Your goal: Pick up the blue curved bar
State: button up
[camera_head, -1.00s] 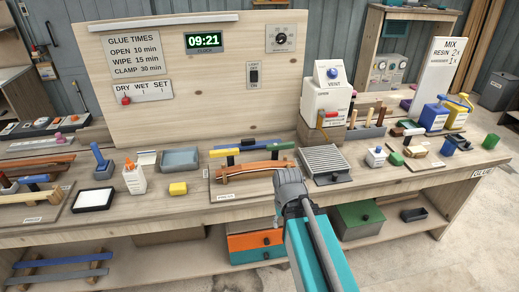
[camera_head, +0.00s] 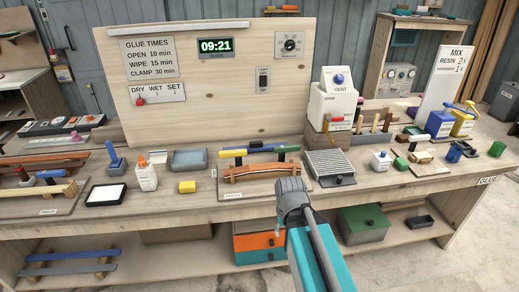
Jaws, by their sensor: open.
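A long blue bar (camera_head: 78,255) lies at the lower left on the low shelf, across wooden supports, just behind a grey bar. At this size its curve is hard to make out. My gripper (camera_head: 291,181) is in front of the bench's middle, far to the right of the blue bar and higher in the picture. It is open, and I see nothing held in it. The fingertips are small and seen from behind, so their gap is hard to see.
The grey bar (camera_head: 68,269) lies in front of the blue one. A clamping jig (camera_head: 225,192) with a brown curved strip is on the bench beyond my gripper. Orange (camera_head: 258,241) and green (camera_head: 363,224) boxes stand on the shelf.

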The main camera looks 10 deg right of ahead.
aim_at(258, 145)
jog(key=u, duration=0.1)
jog(key=i, duration=0.95)
jog(key=z, duration=0.1)
